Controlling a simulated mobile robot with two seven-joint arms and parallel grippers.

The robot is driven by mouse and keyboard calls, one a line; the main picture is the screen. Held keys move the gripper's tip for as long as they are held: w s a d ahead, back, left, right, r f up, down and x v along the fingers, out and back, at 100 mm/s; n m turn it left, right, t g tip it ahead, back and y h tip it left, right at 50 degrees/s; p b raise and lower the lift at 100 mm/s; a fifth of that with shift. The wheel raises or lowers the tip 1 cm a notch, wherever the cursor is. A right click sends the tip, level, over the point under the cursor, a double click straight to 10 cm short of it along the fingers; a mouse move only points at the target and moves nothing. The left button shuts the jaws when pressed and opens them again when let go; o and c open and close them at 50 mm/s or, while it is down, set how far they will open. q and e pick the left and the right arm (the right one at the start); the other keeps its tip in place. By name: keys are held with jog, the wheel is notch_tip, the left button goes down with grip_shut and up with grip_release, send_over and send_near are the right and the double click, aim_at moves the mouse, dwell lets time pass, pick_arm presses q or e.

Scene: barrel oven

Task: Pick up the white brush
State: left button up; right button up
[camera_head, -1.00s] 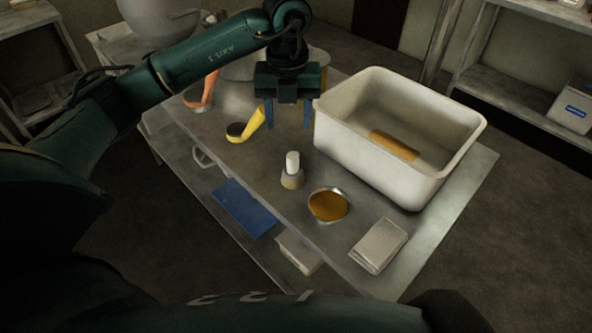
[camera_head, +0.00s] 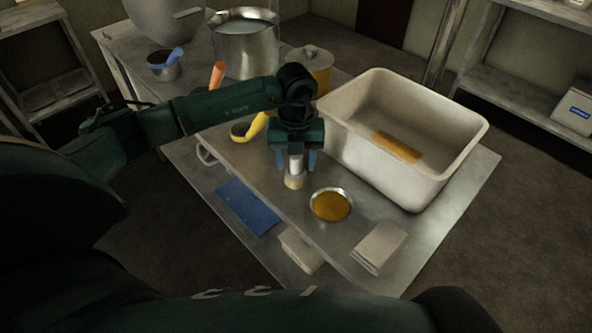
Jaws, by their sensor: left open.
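The white brush (camera_head: 294,181) stands upright on the metal table, its pale handle above a beige lower end. My left gripper (camera_head: 296,163) points down right at the brush. Its two blue-grey fingers are open, one on each side of the handle as seen from here. The gripper body hides the top of the handle. I cannot tell whether the fingers touch it. My right gripper is not in view.
A large white bin (camera_head: 440,180) holding an orange-brown block stands right of the gripper. A round dish of orange-brown stuff (camera_head: 331,205) and a grey box (camera_head: 379,247) are nearer. A yellow-handled tool (camera_head: 253,127) lies left. A steel pot (camera_head: 245,50) stands behind.

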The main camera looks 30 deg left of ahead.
pick_arm(q)
jog(key=c, duration=1.1)
jog(key=shift+r, duration=0.1)
notch_tip(320, 180, up, 10)
jog(key=shift+f+b, duration=0.1)
jog(key=shift+b, duration=0.25)
jog(key=o, duration=0.4)
jog(key=shift+c, duration=1.3)
